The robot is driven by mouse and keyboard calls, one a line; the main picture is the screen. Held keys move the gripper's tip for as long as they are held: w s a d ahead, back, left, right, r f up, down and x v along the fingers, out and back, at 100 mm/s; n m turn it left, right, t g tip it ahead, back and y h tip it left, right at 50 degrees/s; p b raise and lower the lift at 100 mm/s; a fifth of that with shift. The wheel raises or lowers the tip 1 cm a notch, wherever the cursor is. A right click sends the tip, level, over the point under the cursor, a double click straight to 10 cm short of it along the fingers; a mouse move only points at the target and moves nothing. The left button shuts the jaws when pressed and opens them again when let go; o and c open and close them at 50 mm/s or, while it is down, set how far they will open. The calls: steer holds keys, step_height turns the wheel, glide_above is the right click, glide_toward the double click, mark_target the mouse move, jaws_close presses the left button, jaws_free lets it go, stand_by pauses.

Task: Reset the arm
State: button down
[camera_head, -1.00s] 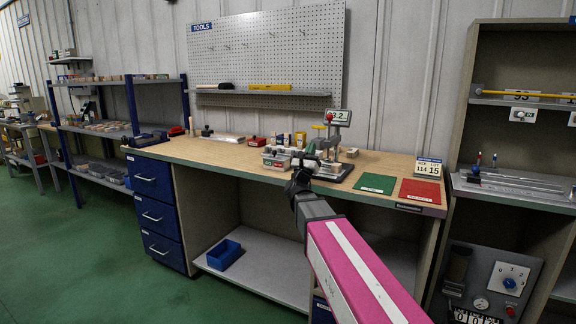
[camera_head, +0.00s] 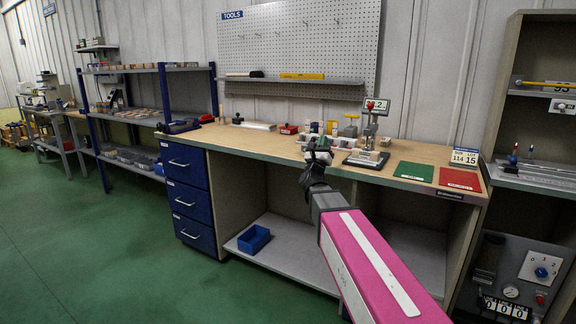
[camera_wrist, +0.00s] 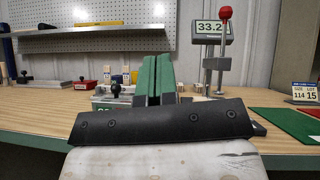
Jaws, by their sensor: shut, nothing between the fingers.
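My gripper (camera_head: 318,152) is at the end of my pink arm, held at the front edge of the workbench (camera_head: 262,142), in front of the small items at its middle. In the wrist view, its two green fingers (camera_wrist: 153,80) stand side by side, pressed together, with nothing held between them. The fingers hide part of the bench items behind them.
A press-like stand with a red knob (camera_head: 370,105) and a display (camera_wrist: 210,28) stands behind the gripper. A green mat (camera_head: 413,171) and a red mat (camera_head: 460,179) lie to the right. A blue bin (camera_head: 254,238) sits on the lower shelf.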

steer(key=s+f+n+g+y, duration=0.3)
steer(key=f+n+g+y, duration=0.85)
steer(key=f+n, duration=1.5)
steer(key=s+d+f+n+g, duration=0.2)
steer(key=s+f+n+g, duration=0.4)
steer(key=s+f, duration=0.3)
steer(key=s+d+f+n+g, duration=0.3)
steer(key=s+f+n+g, duration=0.3)
steer(key=s+f, duration=0.3)
steer(key=s+h, duration=0.1)
steer(key=s, duration=0.3)
steer(key=shift+d+f, duration=0.15)
steer(key=shift+d, duration=0.2)
steer(key=shift+g, duration=0.25)
